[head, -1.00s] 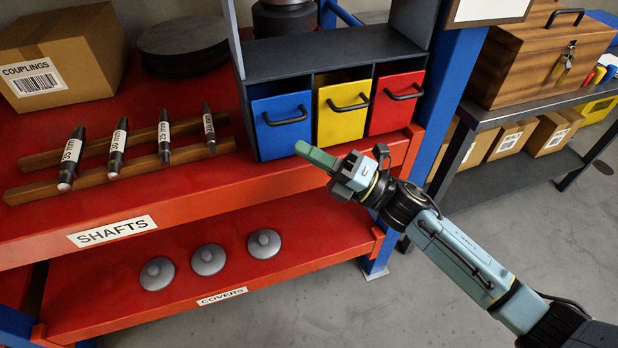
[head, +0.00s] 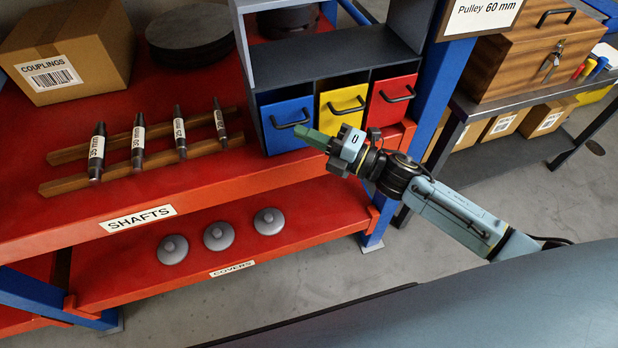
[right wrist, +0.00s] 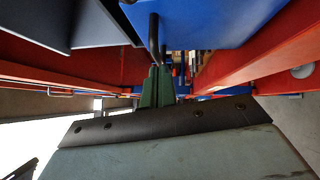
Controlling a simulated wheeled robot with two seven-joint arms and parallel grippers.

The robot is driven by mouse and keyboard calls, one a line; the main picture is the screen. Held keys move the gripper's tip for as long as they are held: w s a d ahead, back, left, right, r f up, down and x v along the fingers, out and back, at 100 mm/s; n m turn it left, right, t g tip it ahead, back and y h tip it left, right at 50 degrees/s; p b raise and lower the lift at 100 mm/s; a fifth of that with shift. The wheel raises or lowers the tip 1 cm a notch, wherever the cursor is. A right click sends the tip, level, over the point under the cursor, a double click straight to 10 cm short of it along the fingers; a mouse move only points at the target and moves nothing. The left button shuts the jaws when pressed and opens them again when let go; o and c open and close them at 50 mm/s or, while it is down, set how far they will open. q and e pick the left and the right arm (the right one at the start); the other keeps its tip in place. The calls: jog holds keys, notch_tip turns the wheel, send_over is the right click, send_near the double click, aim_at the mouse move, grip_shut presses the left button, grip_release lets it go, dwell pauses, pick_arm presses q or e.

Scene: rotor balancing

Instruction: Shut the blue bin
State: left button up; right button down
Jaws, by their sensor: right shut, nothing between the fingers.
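The blue bin (head: 287,114) is the left one of three bins side by side in a dark grey cabinet on the red shelf. Its dark bar handle (head: 291,124) faces out. How far the bin sticks out is hard to tell. My right gripper (head: 306,135) is shut and empty. Its green fingers point left, at the bin's lower right front, just below the handle's right end. In the right wrist view the blue bin (right wrist: 195,18) fills the top, and the fingertips (right wrist: 157,72) are close to the dark handle (right wrist: 154,38); contact is unclear. My left gripper is not in view.
A yellow bin (head: 341,105) and a red bin (head: 392,95) sit to the right of the blue one. Several dark shafts (head: 138,145) lie on wooden rails to the left. Grey covers (head: 219,236) lie on the lower shelf. A blue post (head: 432,85) stands right of the cabinet.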

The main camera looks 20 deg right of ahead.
jog(key=shift+r, duration=0.1)
jog(key=shift+w, duration=0.1)
dwell(0.5)
jog(key=s+a+v, duration=0.2)
jog(key=v, duration=1.1)
jog(key=shift+b, duration=0.3)
jog(key=shift+f, duration=0.25)
